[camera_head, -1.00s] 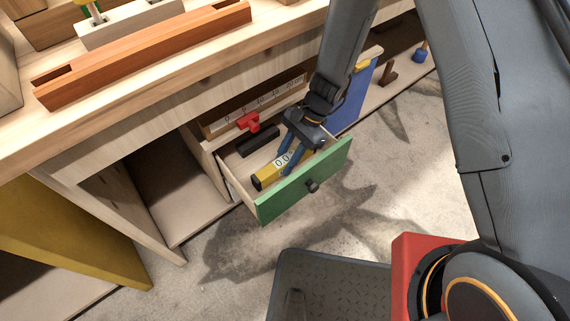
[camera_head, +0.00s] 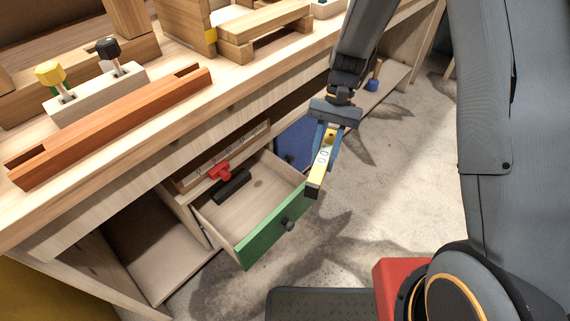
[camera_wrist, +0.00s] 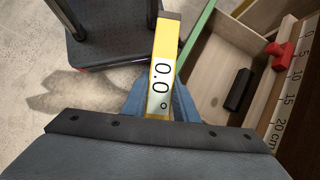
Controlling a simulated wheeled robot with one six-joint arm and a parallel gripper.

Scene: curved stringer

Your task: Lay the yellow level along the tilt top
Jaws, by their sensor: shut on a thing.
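The yellow level (camera_head: 316,180), with a white "0.0" display, is in my gripper (camera_head: 327,145). My gripper is shut on it and holds it in the air beside the green-fronted drawer. The level sticks out past the fingers. In the wrist view the level (camera_wrist: 167,45) runs away from the blue fingers (camera_wrist: 160,105), display facing the camera. A wooden stand with raised slats (camera_head: 265,22) is on the bench top; I cannot tell whether it is the tilt top.
The open drawer (camera_head: 262,240) holds a black bar (camera_head: 232,187). A red piece (camera_head: 219,171) sits by a ruler strip behind it. On the bench are an orange-brown beam (camera_head: 115,125) and a pale block with two handled tools (camera_head: 95,95). Bare floor lies to the right.

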